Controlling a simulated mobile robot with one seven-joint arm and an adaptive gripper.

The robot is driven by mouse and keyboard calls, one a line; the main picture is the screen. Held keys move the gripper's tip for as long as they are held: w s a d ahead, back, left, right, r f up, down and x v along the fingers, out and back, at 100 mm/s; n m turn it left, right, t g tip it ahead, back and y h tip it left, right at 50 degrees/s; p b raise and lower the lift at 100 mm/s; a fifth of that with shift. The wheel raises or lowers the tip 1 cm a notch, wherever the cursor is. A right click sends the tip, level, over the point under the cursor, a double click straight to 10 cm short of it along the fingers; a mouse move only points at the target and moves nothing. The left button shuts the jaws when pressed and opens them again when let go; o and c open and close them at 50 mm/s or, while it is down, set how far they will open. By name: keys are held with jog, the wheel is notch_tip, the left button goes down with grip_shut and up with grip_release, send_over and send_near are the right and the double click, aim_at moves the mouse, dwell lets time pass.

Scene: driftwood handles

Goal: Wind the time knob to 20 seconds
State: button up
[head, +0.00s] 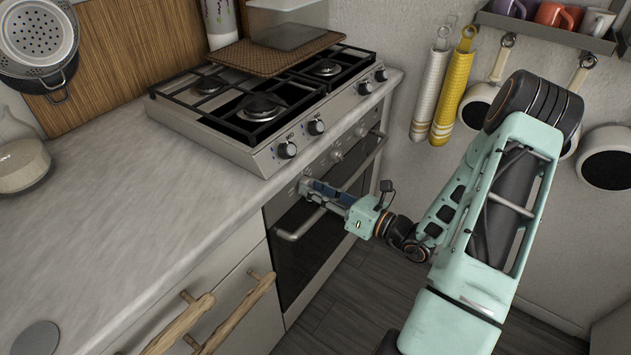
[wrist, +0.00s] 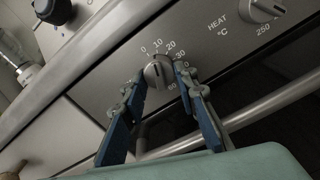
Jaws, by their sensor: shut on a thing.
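The time knob (wrist: 157,73) is a small round grey knob on the oven's steel panel, seen in the wrist view. Numbers 0, 10, 20, 30 and on to 60 run around it. A dark mark shows on its face, but I cannot tell exactly which number it points to. My gripper (wrist: 159,77) has its two blue fingers on either side of the knob, shut on it. In the head view my gripper (head: 305,186) reaches the left end of the oven panel, and its fingers largely hide the knob.
The heat knob (wrist: 264,8) sits to the right on the same panel. The oven's handle bar (head: 292,236) runs just below my gripper. The gas hob (head: 225,140) with its black knobs is above. Driftwood drawer handles (head: 180,325) stick out at lower left.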

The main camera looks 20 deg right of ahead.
jog(key=m+p, duration=0.3)
jog(key=m, duration=0.1)
jog(key=shift+r+p, duration=0.2)
jog(key=shift+p, duration=0.2)
jog(key=shift+s+a+m+p, duration=0.1)
jog(key=shift+m+p, duration=0.9)
jog(key=shift+m, duration=0.7)
jog(key=shift+f, duration=0.1)
jog(key=o, duration=1.1)
jog(key=v, duration=1.2)
